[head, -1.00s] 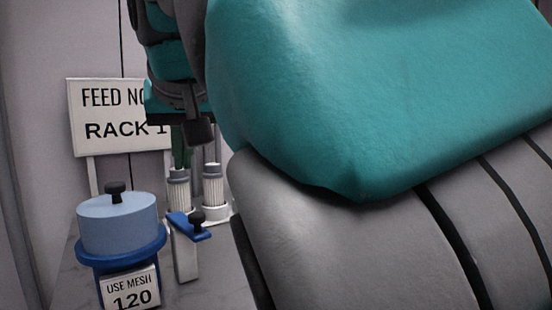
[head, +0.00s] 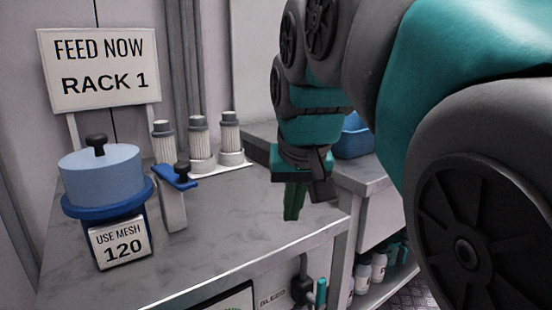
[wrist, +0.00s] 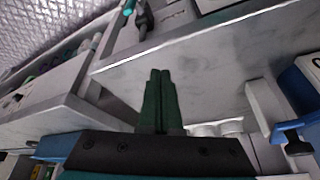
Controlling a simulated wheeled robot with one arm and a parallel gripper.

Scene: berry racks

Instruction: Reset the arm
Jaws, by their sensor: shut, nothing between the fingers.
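My gripper (head: 291,218) hangs in the head view with its green fingers pointing down, near the right end of the grey countertop (head: 240,215). In the wrist view its two fingers (wrist: 160,75) lie together with nothing between them. I cannot tell its exact height above the counter, but it touches nothing that I can see. My arm fills the right side of the head view and hides what lies behind it.
On the counter stand a blue canister (head: 102,175) labelled "USE MESH 120", a grey post with a blue lever (head: 173,205), and several white filter cartridges (head: 199,150). Behind is a "FEED NOW RACK 1" sign (head: 100,70). A blue bin (head: 355,138) and bottles (head: 362,278) are at right.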

